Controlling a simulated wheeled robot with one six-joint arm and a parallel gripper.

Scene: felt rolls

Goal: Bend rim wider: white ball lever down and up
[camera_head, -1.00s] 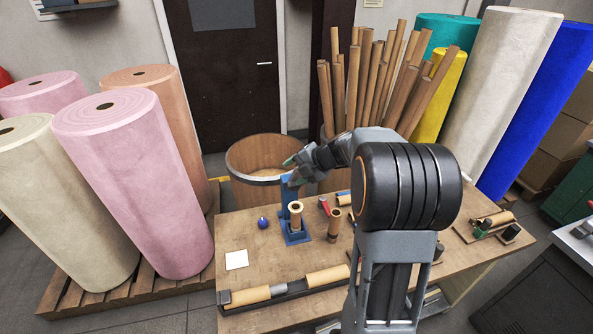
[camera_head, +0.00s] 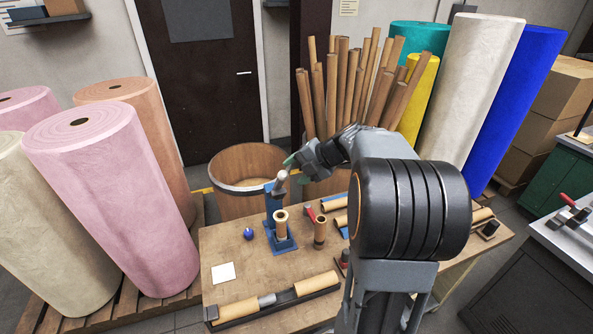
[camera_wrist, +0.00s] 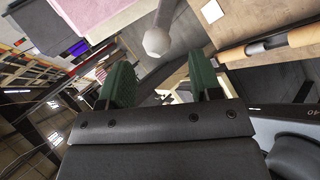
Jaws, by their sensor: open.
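The blue press (camera_head: 274,212) stands on the table with a cardboard tube (camera_head: 281,228) upright on its base. Its lever ends in a white ball (camera_head: 281,177) at the top of the press, raised. In the wrist view the ball (camera_wrist: 156,43) and its grey rod come in from the top, just beyond the fingertips. My gripper (camera_head: 294,163) is just above and beside the ball in the head view. In the wrist view my gripper (camera_wrist: 162,76) is open, its two green fingers apart and nothing between them. I cannot tell whether a finger touches the ball.
A second tube (camera_head: 320,233) stands right of the press. A small blue ball (camera_head: 249,233) and a white square (camera_head: 223,273) lie left. A holder with brown rolls (camera_head: 312,284) lies along the front. A wooden barrel (camera_head: 239,199) stands behind the table.

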